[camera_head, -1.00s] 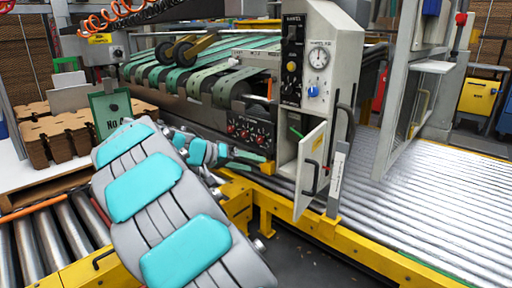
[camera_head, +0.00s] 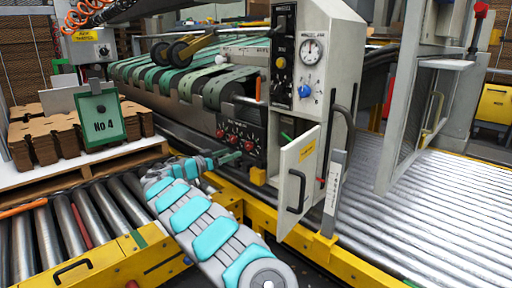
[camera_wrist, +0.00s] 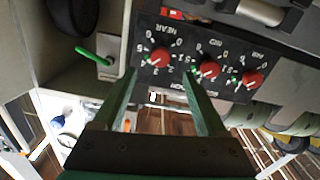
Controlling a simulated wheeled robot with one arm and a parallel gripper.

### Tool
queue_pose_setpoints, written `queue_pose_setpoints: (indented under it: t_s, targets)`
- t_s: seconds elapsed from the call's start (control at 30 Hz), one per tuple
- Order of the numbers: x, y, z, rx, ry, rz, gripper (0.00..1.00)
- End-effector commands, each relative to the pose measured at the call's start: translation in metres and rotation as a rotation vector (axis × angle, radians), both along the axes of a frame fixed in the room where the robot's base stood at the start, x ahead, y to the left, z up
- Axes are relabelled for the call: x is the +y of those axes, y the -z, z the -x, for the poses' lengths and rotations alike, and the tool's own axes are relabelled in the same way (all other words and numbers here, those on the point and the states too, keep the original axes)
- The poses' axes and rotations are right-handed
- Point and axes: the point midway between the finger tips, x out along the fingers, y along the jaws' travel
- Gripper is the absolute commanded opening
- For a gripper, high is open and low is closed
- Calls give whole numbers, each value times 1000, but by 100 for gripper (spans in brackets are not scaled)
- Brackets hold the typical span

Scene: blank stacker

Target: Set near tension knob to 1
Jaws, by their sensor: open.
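The near tension knob (camera_wrist: 158,57) is a red knob on a black panel (camera_wrist: 228,85) under the label NEAR, which appears upside down in the wrist view. Two similar red knobs, the middle one (camera_wrist: 209,69) and the far one (camera_wrist: 252,79), sit to its right. My gripper (camera_wrist: 159,76) is open, with its two green fingers apart and pointing at the panel; the near knob shows between the tips. I cannot tell whether they touch it. In the head view my gripper (camera_head: 228,156) is at the lower edge of the knob panel (camera_head: 243,133). The knob's exact setting is unclear.
An open cabinet door (camera_head: 298,180) with a black handle stands right of my gripper. A grey control box (camera_head: 312,65) with a gauge and blue knob rises above. Yellow rails (camera_head: 345,255) and rollers (camera_head: 450,200) lie to the right. A green lever (camera_wrist: 92,54) is beside the panel.

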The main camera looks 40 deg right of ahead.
Motion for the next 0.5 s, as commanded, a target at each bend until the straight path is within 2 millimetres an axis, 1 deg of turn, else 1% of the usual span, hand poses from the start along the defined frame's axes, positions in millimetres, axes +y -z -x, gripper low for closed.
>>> queue_pose_setpoints:
  t_s: [0.07, 0.17, 0.5]
  targets:
    - [-2, 2, -2, -6, -2, 0, 74]
    - [-11, 1, -2, -8, -1, 0, 74]
    - [-61, 3, -6, -6, -2, -4, 74]
